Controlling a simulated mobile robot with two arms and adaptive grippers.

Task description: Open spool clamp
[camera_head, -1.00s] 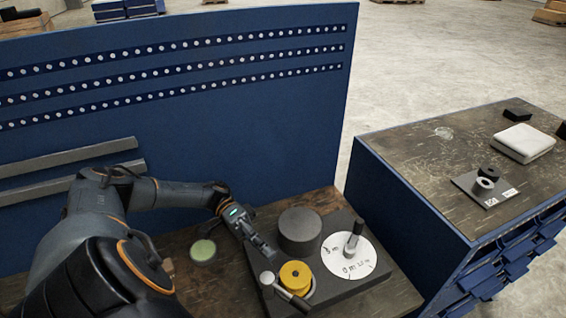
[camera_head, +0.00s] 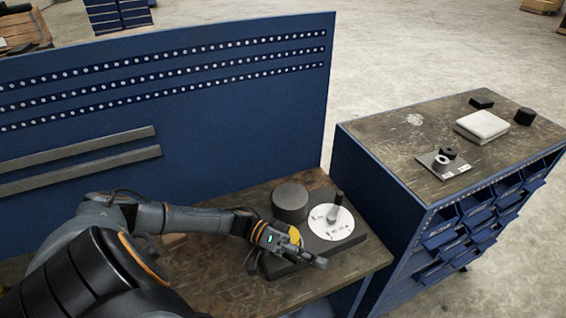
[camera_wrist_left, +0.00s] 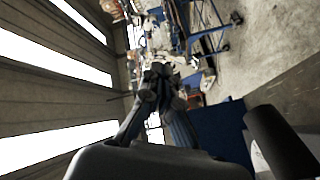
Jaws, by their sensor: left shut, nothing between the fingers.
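The spool clamp device is a dark block (camera_head: 345,246) on the wooden workbench. Its yellow spool (camera_head: 294,234) shows only in part behind my left gripper (camera_head: 322,262). The clamp's lever is mostly hidden, so I cannot tell its position. My left gripper is shut and empty, reaching across the front of the block with its tips pointing right. In the left wrist view, the shut fingers (camera_wrist_left: 157,75) point away over the room, with nothing between them. My right gripper is not in view.
The block also carries a dark cylinder (camera_head: 290,202) and a white dial (camera_head: 331,222) with an upright post (camera_head: 335,208); the post looms close in the left wrist view (camera_wrist_left: 282,142). A blue perforated panel (camera_head: 200,120) stands behind. A cabinet (camera_head: 400,145) with bins stands right.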

